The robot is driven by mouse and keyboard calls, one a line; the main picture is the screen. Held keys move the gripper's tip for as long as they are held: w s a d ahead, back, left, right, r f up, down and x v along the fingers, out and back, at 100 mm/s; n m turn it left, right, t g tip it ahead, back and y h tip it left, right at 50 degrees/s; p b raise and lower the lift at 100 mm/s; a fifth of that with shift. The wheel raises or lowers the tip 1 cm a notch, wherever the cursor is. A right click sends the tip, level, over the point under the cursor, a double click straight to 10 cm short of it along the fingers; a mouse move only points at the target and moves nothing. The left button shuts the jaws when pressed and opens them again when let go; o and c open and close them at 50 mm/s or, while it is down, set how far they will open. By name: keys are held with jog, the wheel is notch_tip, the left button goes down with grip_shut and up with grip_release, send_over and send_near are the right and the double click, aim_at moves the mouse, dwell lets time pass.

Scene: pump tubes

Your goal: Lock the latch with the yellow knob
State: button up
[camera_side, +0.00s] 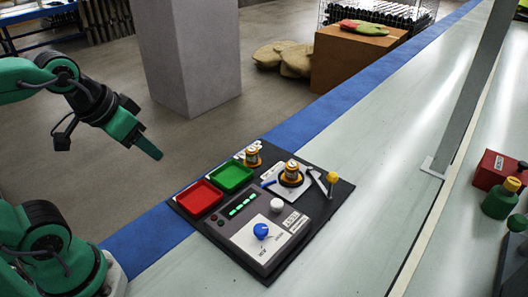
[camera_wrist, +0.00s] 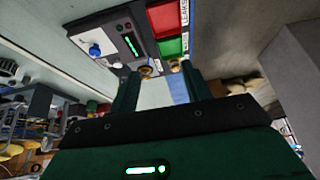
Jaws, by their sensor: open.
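The yellow knob (camera_side: 333,178) stands at the far right corner of the dark board in the side view, on a pale latch arm (camera_side: 318,182). The latch arm lies beside an amber tube (camera_side: 291,174) in a round seat on a white plate. Whether the latch touches the seat is too small to tell. My gripper (camera_side: 150,149) is open and empty, raised in the air left of the board and well apart from the latch. Its two green fingers (camera_wrist: 160,90) show spread in the wrist view, where I cannot make out the yellow knob.
The board carries a red tray (camera_side: 200,198), a green tray (camera_side: 232,177), a second amber tube (camera_side: 252,155) and a control box with a blue knob (camera_side: 261,231) and a white knob (camera_side: 277,205). A grey post (camera_side: 470,90) stands to the right. The bench between is clear.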

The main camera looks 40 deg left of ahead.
jog(key=w+d+r+m+g, duration=0.1)
jog(key=w+d+r, duration=0.1)
jog(key=w, duration=0.4)
jog(key=w+d+r+m+g, duration=0.1)
jog(key=w+d+r, duration=0.15)
jog(key=w, duration=0.25)
jog(key=m+g, duration=0.4)
jog(key=m, duration=0.2)
send_over(333, 176)
jog(key=f, duration=1.6)
jog(key=shift+w+a+f, duration=0.25)
jog(key=shift+a+f, duration=0.05)
jog(key=shift+w+d+f, duration=0.1)
jog(key=shift+d+f, duration=0.1)
jog(key=shift+f, duration=0.05)
jog(key=shift+f, duration=0.2)
jog(key=shift+f, duration=3.7)
